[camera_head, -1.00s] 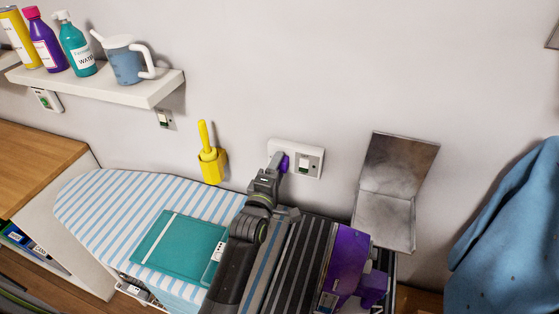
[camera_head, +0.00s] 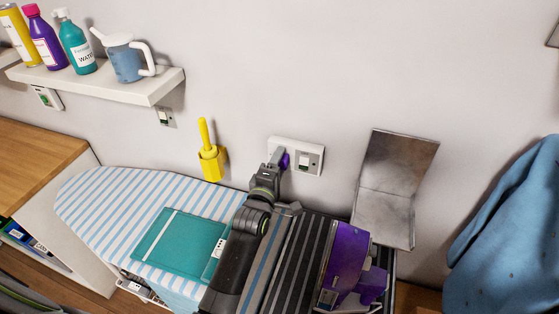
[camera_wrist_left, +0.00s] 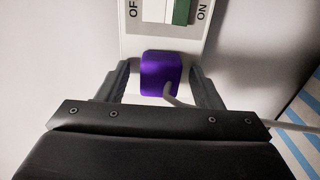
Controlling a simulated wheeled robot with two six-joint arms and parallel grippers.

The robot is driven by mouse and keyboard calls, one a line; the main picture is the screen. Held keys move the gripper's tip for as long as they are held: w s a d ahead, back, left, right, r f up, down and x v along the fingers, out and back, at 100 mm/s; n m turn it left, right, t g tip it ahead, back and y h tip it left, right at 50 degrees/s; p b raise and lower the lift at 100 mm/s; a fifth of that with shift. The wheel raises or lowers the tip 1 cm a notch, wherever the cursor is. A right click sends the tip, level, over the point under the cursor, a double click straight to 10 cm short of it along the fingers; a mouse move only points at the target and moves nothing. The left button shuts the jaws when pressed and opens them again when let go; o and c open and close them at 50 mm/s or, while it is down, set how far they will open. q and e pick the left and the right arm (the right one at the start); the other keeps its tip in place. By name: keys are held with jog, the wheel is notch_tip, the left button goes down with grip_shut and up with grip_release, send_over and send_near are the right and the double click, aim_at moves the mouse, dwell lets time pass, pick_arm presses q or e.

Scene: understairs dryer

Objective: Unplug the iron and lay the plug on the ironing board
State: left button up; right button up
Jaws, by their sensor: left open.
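The purple plug (camera_head: 285,160) sits against the white wall socket (camera_head: 310,155). In the left wrist view the plug (camera_wrist_left: 160,75) has a grey cord running from it and lies between the fingers of my left gripper (camera_wrist_left: 163,85), just below the switch plate (camera_wrist_left: 195,15) marked OFF and ON. My left gripper (camera_head: 275,160) is open around the plug. The ironing board (camera_head: 95,195), with a blue and white striped cover, lies below the socket. My right gripper is not in view.
A teal folded item (camera_head: 180,245) lies on the board. A purple object (camera_head: 345,255) is at lower right. A yellow holder (camera_head: 210,165) and a metal panel (camera_head: 390,185) are at the wall. The board's left end is clear.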

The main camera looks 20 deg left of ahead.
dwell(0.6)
pick_arm(q)
grip_shut()
jog(key=s, duration=0.6)
jog(key=shift+a+p, duration=0.15)
jog(key=shift+p, duration=0.2)
dwell(1.0)
jog(key=shift+f, duration=0.1)
